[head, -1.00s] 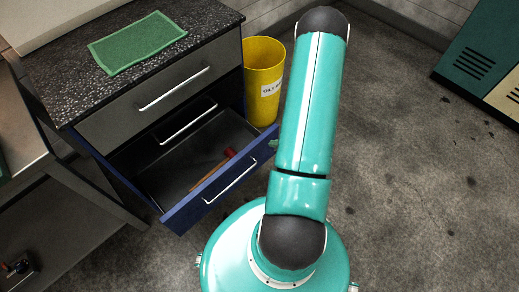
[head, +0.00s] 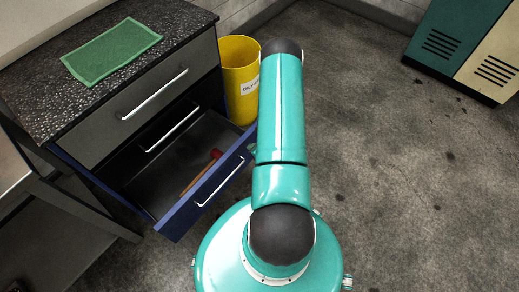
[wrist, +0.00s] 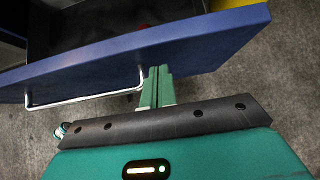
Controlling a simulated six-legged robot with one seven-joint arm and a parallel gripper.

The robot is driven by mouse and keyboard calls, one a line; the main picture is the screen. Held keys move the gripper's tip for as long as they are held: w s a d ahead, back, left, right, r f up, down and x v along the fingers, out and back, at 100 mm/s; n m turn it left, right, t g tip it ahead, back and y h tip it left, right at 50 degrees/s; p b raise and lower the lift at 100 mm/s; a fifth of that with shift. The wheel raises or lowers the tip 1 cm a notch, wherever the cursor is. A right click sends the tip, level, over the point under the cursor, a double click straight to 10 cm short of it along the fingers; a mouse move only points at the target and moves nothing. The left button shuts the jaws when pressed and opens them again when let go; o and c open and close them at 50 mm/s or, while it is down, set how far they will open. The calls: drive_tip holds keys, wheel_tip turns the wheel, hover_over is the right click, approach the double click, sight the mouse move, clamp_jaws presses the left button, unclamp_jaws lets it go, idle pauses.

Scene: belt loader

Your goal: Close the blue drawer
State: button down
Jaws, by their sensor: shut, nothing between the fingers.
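The blue drawer (head: 174,221) is pulled out of the cabinet, with a silver bar handle (head: 221,181) on its front. In the wrist view the blue front (wrist: 215,45) spans the top, and its handle (wrist: 85,101) ends beside my fingers. My gripper (wrist: 157,72) is shut and empty, its fingertips at the lower edge of the blue front, near the handle's right end. I cannot tell whether they touch it. In the head view my arm hides most of the gripper. A hammer with a red head (head: 215,154) lies inside the drawer.
The cabinet has a speckled dark top (head: 60,95) with a green cloth (head: 112,51) on it. A yellow bin (head: 239,82) stands right beside the cabinet. A green and cream machine (head: 463,50) stands at the far right. The floor between is clear.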

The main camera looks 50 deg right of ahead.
drive_tip(key=shift+w+a, duration=0.1)
drive_tip(key=shift+w, duration=1.1)
drive_tip(key=shift+w, duration=0.1)
drive_tip(key=w, duration=2.4)
drive_tip(key=shift+a+r, duration=0.15)
drive_tip(key=shift+a, duration=0.25)
drive_tip(key=shift+w, duration=0.15)
